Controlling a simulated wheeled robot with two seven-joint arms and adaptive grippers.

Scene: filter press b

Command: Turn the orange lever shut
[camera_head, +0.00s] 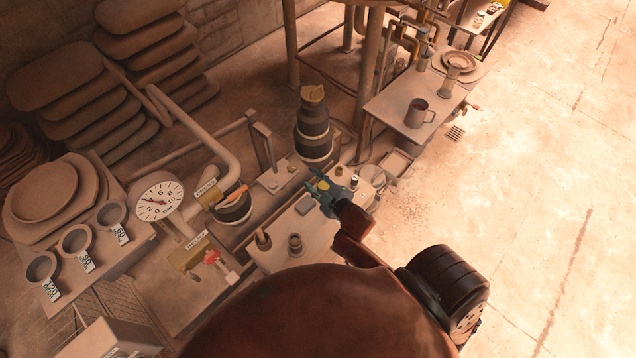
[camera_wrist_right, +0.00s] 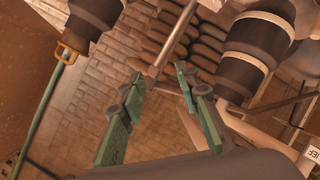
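The orange lever (camera_head: 232,196) lies across the top of a dark round valve body (camera_head: 235,209) left of centre in the head view, beside a small tan label plate. My right gripper (camera_head: 322,190) is to the right of the lever, clearly apart from it, above a pale bench. In the right wrist view its two green fingers (camera_wrist_right: 165,106) are spread with nothing between them. I cannot make out the orange lever in that view. My left gripper is not in view.
A round pressure gauge (camera_head: 159,200) stands left of the valve. A red handle (camera_head: 212,257) is below it. A tall dark stacked fitting (camera_head: 313,128) with a yellow top stands behind my right gripper. A mug (camera_head: 417,113) is on the right-hand table. Open floor lies at right.

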